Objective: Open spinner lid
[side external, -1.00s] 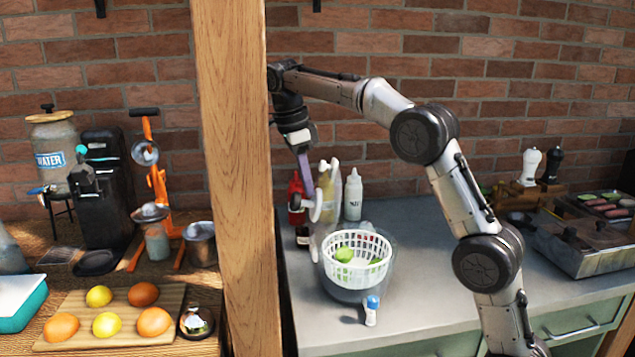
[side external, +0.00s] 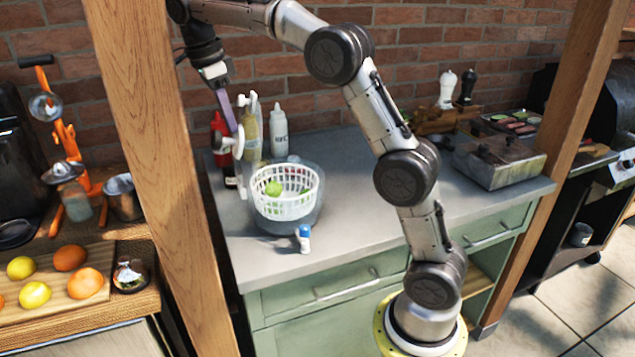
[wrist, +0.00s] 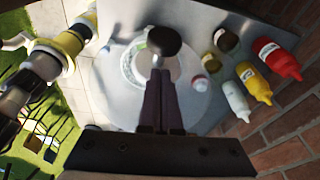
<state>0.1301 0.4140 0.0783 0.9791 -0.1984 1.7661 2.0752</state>
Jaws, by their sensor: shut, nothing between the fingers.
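The salad spinner bowl (side external: 287,222) stands on the grey counter with a white slatted basket (side external: 300,206) and something green (side external: 273,188) inside. The basket's top is uncovered in the side view. A pale, nearly edge-on piece that looks like the lid (side external: 242,180) stands steeply tilted at the bowl's left side; what supports it is unclear. My gripper (side external: 234,130) points down at this piece, its purple fingers shut with nothing between them. In the wrist view the shut fingers (wrist: 162,75) end at a dark rounded knob (wrist: 164,40); a pale round shape lies behind it.
A red bottle (side external: 220,140), a yellow bottle (side external: 251,137) and a white bottle (side external: 278,133) stand close behind the spinner. A small blue-capped bottle (side external: 304,240) stands in front. A wooden post (side external: 150,150) rises at the left.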

